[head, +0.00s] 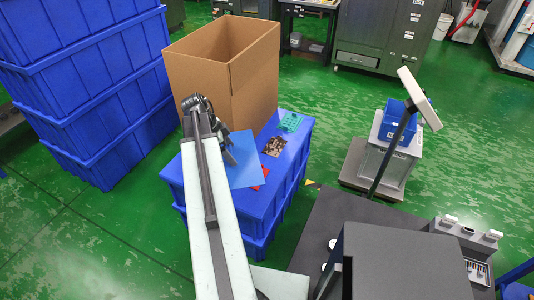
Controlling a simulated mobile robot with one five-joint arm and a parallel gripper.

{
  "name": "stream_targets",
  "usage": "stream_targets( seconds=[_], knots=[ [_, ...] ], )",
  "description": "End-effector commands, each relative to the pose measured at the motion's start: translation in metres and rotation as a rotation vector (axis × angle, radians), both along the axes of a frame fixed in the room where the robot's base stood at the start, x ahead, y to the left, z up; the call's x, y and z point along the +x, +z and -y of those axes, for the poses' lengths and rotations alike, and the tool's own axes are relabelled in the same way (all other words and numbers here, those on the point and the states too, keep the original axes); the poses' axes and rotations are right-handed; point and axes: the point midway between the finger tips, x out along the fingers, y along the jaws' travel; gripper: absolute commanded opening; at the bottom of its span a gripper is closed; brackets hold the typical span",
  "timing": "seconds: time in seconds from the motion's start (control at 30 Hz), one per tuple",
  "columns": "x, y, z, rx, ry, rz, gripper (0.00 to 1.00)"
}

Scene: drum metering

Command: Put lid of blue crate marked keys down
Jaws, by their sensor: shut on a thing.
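My gripper (230,154) is above the left part of the blue crate stack in the middle. It is shut at the edge of a flat light-blue panel (244,168), which looks like the lid. The panel is tilted in the picture and overlaps the stack's top; I cannot tell whether it touches it. The blue crate stack (286,190) has a blue top surface. No keys marking is readable on any crate. My arm hides the left part of the stack.
An open cardboard box (250,85) stands at the back of the stack. A teal tray (290,121), a dark patterned card (274,146) and a red item (262,176) lie on the top. Tall blue crates (90,80) stand left. A small blue bin (391,121) sits right. Green floor lies between.

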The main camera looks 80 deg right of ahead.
Motion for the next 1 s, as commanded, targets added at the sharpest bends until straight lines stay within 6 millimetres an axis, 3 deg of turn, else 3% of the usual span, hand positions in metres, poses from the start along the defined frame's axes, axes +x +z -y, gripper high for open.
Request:
stream_targets(
  seconds=[0.17, 0.27, 0.4, 0.6, 0.77, 1.0],
  knots=[
    [-0.007, -0.012, 0.006, 0.0, 0.002, 0.001, 0.23],
    [0.001, -0.046, 0.009, 0.003, 0.067, 0.004, 0.23],
    [0.023, -0.106, 0.016, 0.003, 0.227, 0.007, 0.23],
    [0.053, -0.163, 0.021, 0.002, 0.431, 0.005, 0.23],
    [0.065, -0.177, 0.023, -0.001, 0.509, 0.001, 0.23],
    [0.066, -0.184, 0.023, 0.0, 0.52, 0.0, 0.23]
  ],
)
